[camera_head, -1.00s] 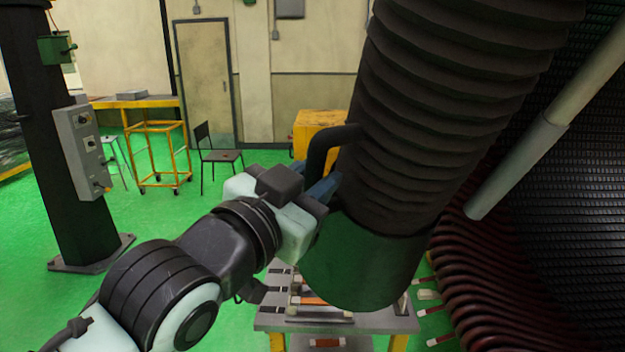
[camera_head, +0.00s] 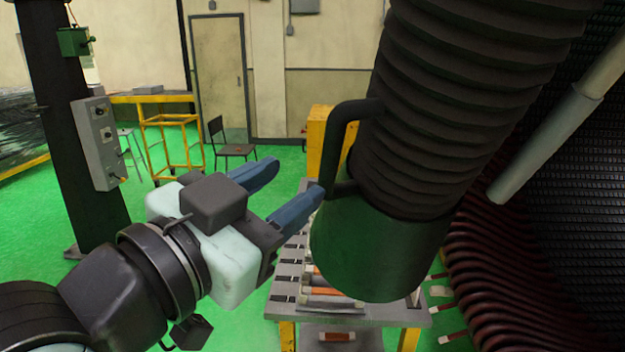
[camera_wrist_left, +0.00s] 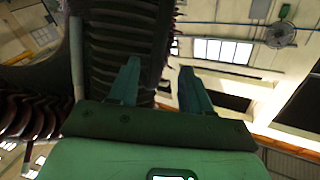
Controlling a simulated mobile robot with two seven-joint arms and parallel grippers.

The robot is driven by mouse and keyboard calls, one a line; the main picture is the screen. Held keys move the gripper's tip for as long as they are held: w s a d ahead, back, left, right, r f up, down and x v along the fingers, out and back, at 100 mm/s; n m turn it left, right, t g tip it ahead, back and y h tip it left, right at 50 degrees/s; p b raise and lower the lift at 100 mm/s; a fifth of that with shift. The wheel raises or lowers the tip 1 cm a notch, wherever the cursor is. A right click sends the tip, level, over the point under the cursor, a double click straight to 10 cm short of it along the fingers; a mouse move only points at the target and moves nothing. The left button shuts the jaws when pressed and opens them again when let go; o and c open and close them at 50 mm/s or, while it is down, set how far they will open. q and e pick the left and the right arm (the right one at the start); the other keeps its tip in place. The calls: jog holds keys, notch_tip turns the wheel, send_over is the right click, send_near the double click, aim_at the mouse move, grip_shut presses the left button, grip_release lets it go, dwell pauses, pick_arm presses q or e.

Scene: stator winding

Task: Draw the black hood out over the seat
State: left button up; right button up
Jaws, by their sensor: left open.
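The black hood (camera_head: 380,245) is a smooth dark cup at the lower end of a thick ribbed black hose (camera_head: 450,110). It hangs tilted, its lower rim in front of a grey work table. A bent black handle (camera_head: 338,140) stands out from its left side. My left gripper (camera_head: 295,179) is just left of the handle, its two blue fingers apart and nothing between them. In the left wrist view the fingers (camera_wrist_left: 158,75) are also spread, with the ribbed hose behind and to the left. I cannot tell which surface is the seat. My right gripper is not in view.
The grey table (camera_head: 375,315) with yellow legs carries several bars and is partly hidden by the hood. Dark red coil ends (camera_head: 490,270) and a pale bar (camera_head: 545,140) are close on the right. A black chair (camera_head: 235,150) and yellow cart (camera_head: 170,145) stand behind on open green floor.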

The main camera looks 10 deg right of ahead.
pick_arm(q)
jog(key=v, duration=0.4)
jog(key=shift+b, duration=0.4)
jog(key=shift+w, duration=0.15)
